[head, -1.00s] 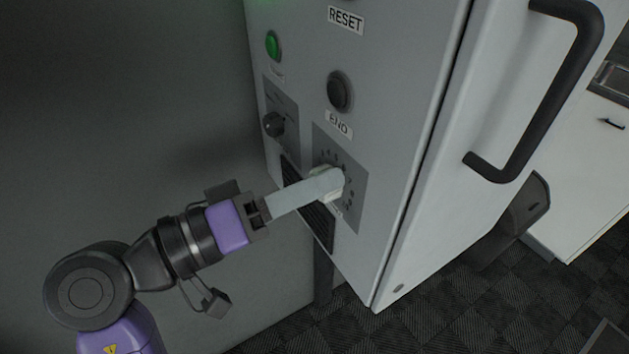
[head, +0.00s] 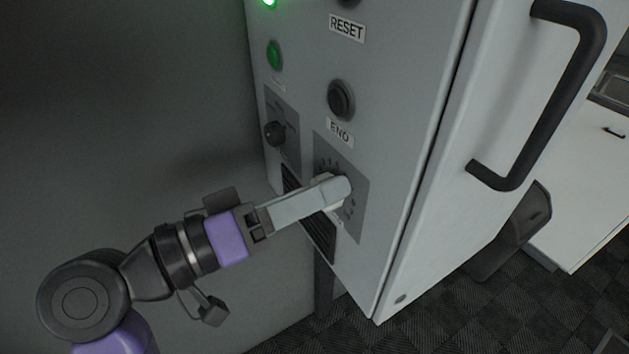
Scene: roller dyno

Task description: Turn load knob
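My gripper (head: 338,192) reaches in from the left, its pale fingers at the dial plate (head: 352,226) low on the grey cabinet front. Dial marks show above and to the right of the fingertips. Any knob at the middle of this dial is hidden behind the fingers, so I cannot tell whether they are shut on it. A smaller black knob (head: 275,133) sits on another plate to the upper left, clear of the gripper. No label reading "load" is legible.
Above the dial are a black END button (head: 340,99), a green button (head: 274,55) and a RESET label (head: 347,28). A dark vent (head: 318,238) lies under the gripper. A black door handle (head: 560,95) juts out at the right. Dark floor is below.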

